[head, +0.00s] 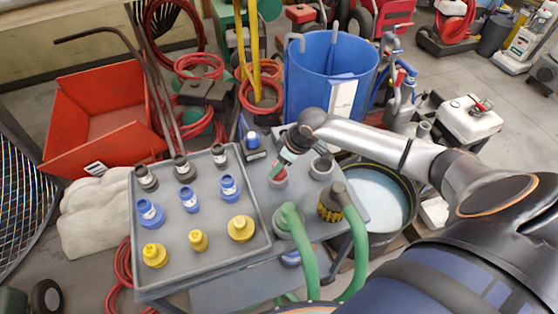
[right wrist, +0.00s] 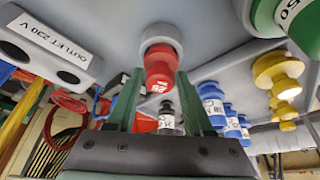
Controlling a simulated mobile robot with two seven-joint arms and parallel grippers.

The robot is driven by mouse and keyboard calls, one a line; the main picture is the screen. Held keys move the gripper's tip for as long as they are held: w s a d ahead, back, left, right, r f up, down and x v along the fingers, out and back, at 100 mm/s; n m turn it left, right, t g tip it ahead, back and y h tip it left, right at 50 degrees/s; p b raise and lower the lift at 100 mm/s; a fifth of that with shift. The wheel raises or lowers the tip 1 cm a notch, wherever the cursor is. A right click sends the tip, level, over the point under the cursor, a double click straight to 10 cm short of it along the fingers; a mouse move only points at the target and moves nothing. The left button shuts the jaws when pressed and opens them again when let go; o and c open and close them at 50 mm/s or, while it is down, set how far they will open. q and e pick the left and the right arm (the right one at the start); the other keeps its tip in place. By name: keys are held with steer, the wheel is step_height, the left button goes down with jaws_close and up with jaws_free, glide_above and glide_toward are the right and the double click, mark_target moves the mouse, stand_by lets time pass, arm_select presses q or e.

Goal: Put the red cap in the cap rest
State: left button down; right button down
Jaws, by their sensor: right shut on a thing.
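The red cap (right wrist: 160,70) has a white marking and sits between the fingertips of my right gripper (right wrist: 160,78) in the right wrist view. My right gripper (head: 281,168) shows in the head view over the right part of the grey cart, its fingers closed on the cap, which is mostly hidden there. A round grey holder (right wrist: 163,38) surrounds the far end of the cap; it also shows under the fingers in the head view (head: 278,183). I cannot tell how deep the cap sits in it, or whether this holder is the cap rest. My left gripper is not in view.
A grey tray (head: 210,255) holds several black, blue and yellow fittings. Two green hoses (head: 301,245) rise at the cart's front right. Another grey round holder (head: 321,167) stands right of my gripper. A blue barrel (head: 330,75) is behind. A grey outlet box (right wrist: 50,42) is close by.

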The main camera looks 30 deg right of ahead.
steer(key=shift+f, duration=0.4)
steer(key=shift+c, duration=1)
jaws_free()
steer(key=shift+r, duration=0.15)
steer(key=v, duration=1.2)
steer(key=shift+s+d+p, duration=0.1)
steer(key=shift+p, duration=0.2)
